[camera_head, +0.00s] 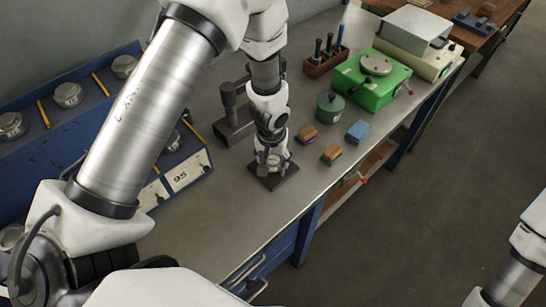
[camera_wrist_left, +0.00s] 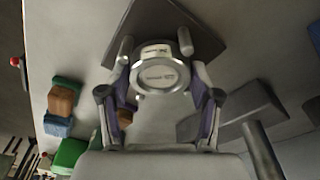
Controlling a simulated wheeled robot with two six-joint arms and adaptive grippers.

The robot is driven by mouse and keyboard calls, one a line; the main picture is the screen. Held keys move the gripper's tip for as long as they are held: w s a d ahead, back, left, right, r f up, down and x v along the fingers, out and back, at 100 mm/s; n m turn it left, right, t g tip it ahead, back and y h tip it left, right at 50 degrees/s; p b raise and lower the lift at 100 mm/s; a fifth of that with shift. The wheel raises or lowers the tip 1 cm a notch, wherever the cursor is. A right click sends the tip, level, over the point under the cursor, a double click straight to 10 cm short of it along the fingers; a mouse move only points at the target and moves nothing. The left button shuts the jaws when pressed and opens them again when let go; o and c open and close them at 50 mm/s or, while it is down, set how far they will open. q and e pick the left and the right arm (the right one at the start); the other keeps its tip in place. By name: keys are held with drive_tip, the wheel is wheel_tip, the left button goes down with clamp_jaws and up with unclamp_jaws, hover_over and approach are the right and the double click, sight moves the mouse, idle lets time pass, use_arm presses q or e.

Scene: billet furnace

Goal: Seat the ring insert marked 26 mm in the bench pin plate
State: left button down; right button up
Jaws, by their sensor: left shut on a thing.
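A metallic ring insert (camera_wrist_left: 160,72) with small, illegible lettering on its face sits between the fingers of my left gripper (camera_wrist_left: 156,52) in the left wrist view. My left gripper, also in the head view (camera_head: 273,158), points down and is shut on this insert. Directly under it is the dark square pin plate (camera_head: 284,182) on the grey bench; its edge shows behind the insert in the wrist view (camera_wrist_left: 200,40). The gripper and insert hide the plate's middle, so I cannot tell whether the insert touches it or hangs just above. My right gripper is out of view.
A blue rack (camera_head: 85,125) with round metal pieces stands left. A dark stand (camera_head: 232,115) is close behind the gripper. A green pot (camera_head: 330,107), small coloured blocks (camera_head: 331,154) and a green machine (camera_head: 371,82) stand right. The front bench strip is clear.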

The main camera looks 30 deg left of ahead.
sight(272, 163)
use_arm(q)
drive_tip(key=shift+f+b, duration=0.3)
drive_tip(key=shift+f, duration=0.05)
drive_tip(key=c, duration=0.5)
unclamp_jaws()
wheel_tip(272, 163, up, 11)
drive_tip(key=s+p, duration=0.1)
drive_tip(key=p, duration=0.9)
drive_tip(key=shift+s+d, duration=0.2)
